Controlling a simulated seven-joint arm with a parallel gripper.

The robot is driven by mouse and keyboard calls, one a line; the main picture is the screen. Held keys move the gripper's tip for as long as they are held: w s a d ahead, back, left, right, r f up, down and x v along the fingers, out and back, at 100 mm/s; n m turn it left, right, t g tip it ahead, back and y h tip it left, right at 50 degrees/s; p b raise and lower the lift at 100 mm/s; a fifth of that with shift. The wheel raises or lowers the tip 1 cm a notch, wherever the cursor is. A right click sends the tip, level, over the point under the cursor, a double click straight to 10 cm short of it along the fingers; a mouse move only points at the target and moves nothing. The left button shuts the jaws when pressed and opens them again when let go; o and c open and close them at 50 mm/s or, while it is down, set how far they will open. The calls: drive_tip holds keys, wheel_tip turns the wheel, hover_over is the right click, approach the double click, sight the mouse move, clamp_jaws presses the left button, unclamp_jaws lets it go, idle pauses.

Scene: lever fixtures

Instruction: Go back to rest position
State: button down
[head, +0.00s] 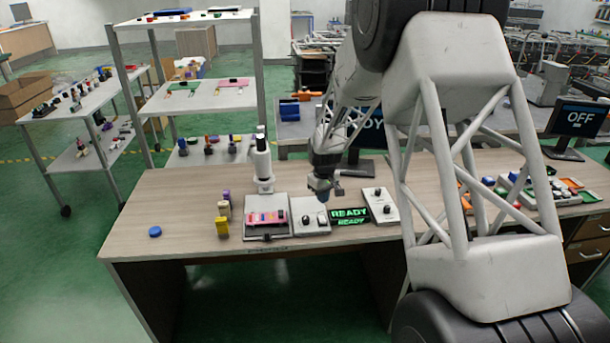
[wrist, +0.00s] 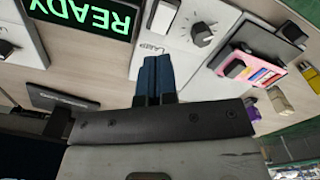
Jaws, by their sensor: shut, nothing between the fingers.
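My gripper (head: 323,193) hangs above the wooden desk (head: 180,200), over the white box with a knob (head: 310,216). In the wrist view my gripper's dark blue fingers (wrist: 152,72) are closed together with nothing between them. That white box, marked LAMP, also shows in the wrist view (wrist: 185,38), beyond the fingertips. The fingers look apart from it, though the exact gap is hard to judge. Part of the desk is hidden behind my arm in the head view.
A green READY display (head: 350,215) and a second white control box (head: 380,205) lie to the right. Small yellow and purple items (head: 223,208) and a blue disc (head: 155,231) are farther left.

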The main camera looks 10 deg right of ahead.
drive_tip(key=shift+r, duration=0.1)
drive_tip(key=s+d+r+m+t, duration=0.1)
drive_tip(key=s+r+m, duration=0.2)
drive_tip(key=s+r, duration=1.95)
drive_tip(key=s+r+m+t, duration=0.1)
drive_tip(key=s+r+m, duration=0.2)
drive_tip(key=s, duration=2.4)
drive_tip(key=shift+s+d+t, duration=0.3)
drive_tip(key=shift+d, duration=0.15)
